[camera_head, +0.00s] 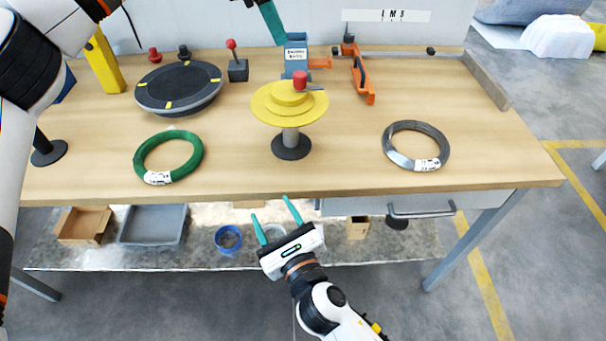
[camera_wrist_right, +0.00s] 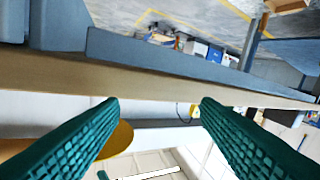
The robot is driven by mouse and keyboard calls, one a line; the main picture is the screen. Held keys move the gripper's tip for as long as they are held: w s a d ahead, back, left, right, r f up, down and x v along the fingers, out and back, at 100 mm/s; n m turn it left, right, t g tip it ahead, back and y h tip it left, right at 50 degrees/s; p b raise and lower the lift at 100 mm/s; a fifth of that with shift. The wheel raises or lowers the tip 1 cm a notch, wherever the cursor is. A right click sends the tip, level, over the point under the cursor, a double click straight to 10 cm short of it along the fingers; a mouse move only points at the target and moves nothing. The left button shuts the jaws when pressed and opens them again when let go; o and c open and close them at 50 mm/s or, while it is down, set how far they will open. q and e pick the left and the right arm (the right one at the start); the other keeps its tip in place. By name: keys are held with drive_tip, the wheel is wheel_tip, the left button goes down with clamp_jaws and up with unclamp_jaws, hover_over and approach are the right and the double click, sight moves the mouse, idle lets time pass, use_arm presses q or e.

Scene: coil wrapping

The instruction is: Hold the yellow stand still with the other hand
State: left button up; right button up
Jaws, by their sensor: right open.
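The yellow stand (camera_head: 268,112) is upright on the table, middle of the head view. It has a stepped yellow disc with a red knob, a grey post and a round black base. Part of its yellow disc shows behind the left-hand finger in the right wrist view (camera_wrist_right: 122,140). My right gripper (camera_head: 270,207) is open and empty, in front of the table edge and apart from the stand. My left gripper (camera_head: 271,22) is at the top edge, above and behind the stand; only a teal finger shows and the rest is cut off.
A green coil (camera_head: 148,148) lies left of the stand and a grey wire coil (camera_head: 446,148) right. Behind are a black turntable (camera_head: 180,88), a blue block (camera_head: 296,62) and an orange tool (camera_head: 361,80). A drawer (camera_head: 425,204) and shelf bins (camera_head: 152,225) are below.

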sight(292, 136)
drive_tip(key=w+d+r+m+t+h, duration=0.1)
drive_tip(key=w+d+r+m+h, duration=0.3)
drive_tip(key=w+d+r+m, duration=0.1)
drive_tip(key=shift+w+d+r, duration=0.15)
drive_tip(key=shift+w+d, duration=0.15)
drive_tip(key=shift+w+r, duration=0.1)
drive_tip(key=shift+w, duration=0.25)
drive_tip(key=w, duration=0.3)
drive_tip(key=w+a, duration=0.1)
drive_tip(key=w, duration=0.7)
drive_tip(key=shift+a, duration=0.4)
drive_tip(key=shift+c, duration=0.3)
clamp_jaws()
